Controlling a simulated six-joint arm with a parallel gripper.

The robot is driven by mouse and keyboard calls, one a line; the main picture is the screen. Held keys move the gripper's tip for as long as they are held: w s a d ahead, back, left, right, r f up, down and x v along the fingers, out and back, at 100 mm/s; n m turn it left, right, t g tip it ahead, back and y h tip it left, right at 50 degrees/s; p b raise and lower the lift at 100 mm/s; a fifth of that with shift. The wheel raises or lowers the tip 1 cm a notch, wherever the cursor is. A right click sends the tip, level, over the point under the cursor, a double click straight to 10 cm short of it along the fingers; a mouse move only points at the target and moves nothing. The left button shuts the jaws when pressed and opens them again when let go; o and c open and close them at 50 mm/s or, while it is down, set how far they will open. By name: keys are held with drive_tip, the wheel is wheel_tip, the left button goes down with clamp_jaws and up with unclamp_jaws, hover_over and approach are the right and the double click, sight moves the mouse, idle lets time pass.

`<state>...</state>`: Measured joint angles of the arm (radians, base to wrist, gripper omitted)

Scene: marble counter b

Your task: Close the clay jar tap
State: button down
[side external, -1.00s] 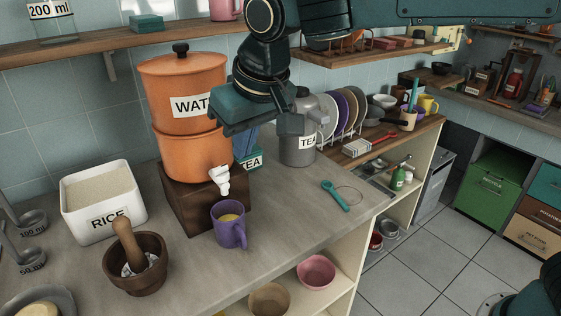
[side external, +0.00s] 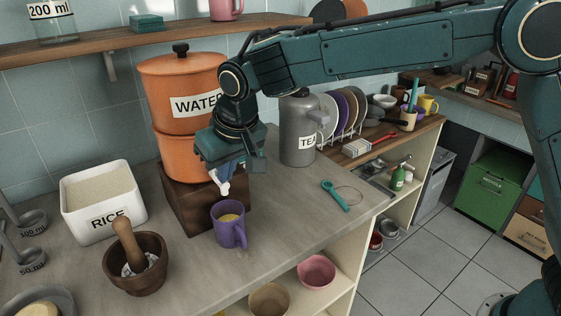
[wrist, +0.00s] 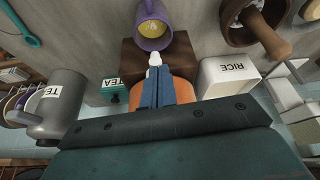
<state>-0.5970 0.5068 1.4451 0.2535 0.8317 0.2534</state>
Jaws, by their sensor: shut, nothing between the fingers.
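The orange clay jar (side external: 178,80), labelled WATER, stands on a dark wooden block (side external: 188,206). Its white tap (side external: 223,188) points down at the lower front; it also shows in the wrist view (wrist: 154,59). My gripper (side external: 214,179) is right at the tap, pointing down in front of the jar. In the wrist view its blue fingers (wrist: 156,75) are together and empty, their tips by the tap; whether they touch it I cannot tell. The gripper hides the upper part of the tap, so its lever position is unclear. A purple mug (side external: 229,232) with yellow liquid stands below the spout.
A grey TEA canister (side external: 297,135) stands right of the jar. A white RICE container (side external: 103,205) and a wooden mortar with pestle (side external: 136,262) are at left. A teal strainer (side external: 335,195) lies at right. A shelf (side external: 100,53) runs above.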

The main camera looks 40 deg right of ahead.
drive_tip(key=shift+w, duration=0.4)
drive_tip(key=shift+w+a, duration=0.1)
drive_tip(key=shift+w+a+m, duration=0.2)
drive_tip(key=shift+w+m, duration=0.2)
drive_tip(key=shift+d, duration=0.2)
idle(0.3)
drive_tip(key=shift+d, duration=0.75)
